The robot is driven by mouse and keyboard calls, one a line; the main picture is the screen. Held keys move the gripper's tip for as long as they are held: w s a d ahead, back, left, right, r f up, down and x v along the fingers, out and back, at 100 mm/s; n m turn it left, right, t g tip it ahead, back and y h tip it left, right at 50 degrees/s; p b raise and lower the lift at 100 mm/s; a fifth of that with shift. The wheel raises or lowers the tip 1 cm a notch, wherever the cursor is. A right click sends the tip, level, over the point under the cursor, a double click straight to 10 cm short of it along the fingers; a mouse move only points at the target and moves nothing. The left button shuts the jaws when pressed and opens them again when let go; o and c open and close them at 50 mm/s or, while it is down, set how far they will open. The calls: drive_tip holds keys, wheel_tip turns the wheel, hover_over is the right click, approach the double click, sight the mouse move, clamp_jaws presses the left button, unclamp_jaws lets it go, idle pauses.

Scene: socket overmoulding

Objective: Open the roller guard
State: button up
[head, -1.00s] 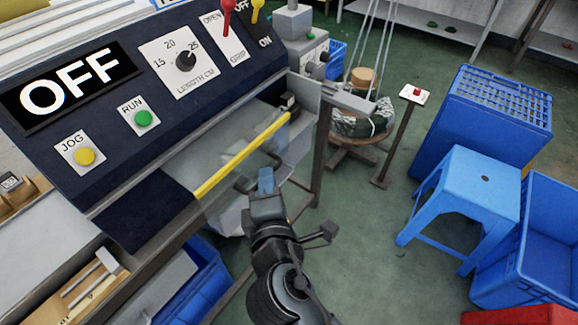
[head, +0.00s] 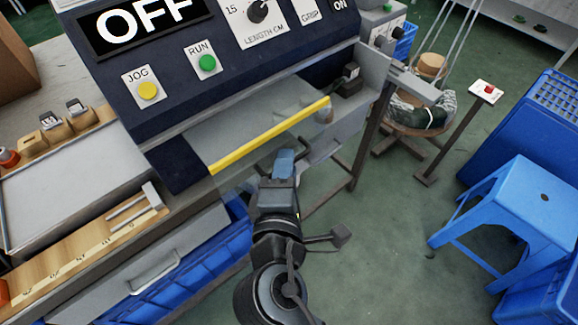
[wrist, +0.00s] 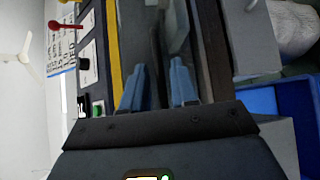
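The roller guard (head: 235,128) is a clear panel on the front of the machine, with a yellow bar (head: 270,136) along its lower edge. It looks lowered over the front opening. The yellow bar also runs upright in the wrist view (wrist: 113,45). A dark curved handle (head: 263,157) shows just below the bar. My gripper (head: 284,160) is in front of the guard at this handle, below the yellow bar. In the wrist view its two blue fingers (wrist: 158,88) stand apart. I cannot tell whether the handle lies between them.
The control panel (head: 210,65) above the guard reads OFF. A grey machine frame with a leg (head: 372,135) stands right of the guard. A blue stool (head: 515,205) and a post with a red button (head: 487,90) stand farther right. Open floor lies between.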

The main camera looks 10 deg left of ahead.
drive_tip(key=shift+o, duration=0.6)
drive_tip(key=shift+d, duration=0.15)
drive_tip(key=a+v, duration=0.1)
drive_tip(key=v, duration=0.6)
drive_tip(key=shift+s+d+b, duration=0.35)
drive_tip(key=shift+d, duration=0.15)
drive_tip(key=s+d+f+m+g+y, duration=0.1)
drive_tip(key=s+d+f+m, duration=0.3)
drive_tip(key=s+d, duration=0.25)
drive_tip(key=s+d+f+m+g, duration=0.25)
drive_tip(key=s+d+m, duration=0.25)
drive_tip(key=d, duration=0.3)
drive_tip(key=s+d+r+m+t+h, duration=0.1)
drive_tip(key=s+d+r+m, duration=0.3)
drive_tip(key=s+d+m, duration=0.2)
drive_tip(key=s+d+r+m+t+h, duration=0.1)
drive_tip(key=s+d+r+m+h, duration=0.1)
drive_tip(key=s+d+r+m, duration=0.3)
drive_tip(key=shift+s+d+m, duration=0.6)
drive_tip(key=shift+d, duration=0.55)
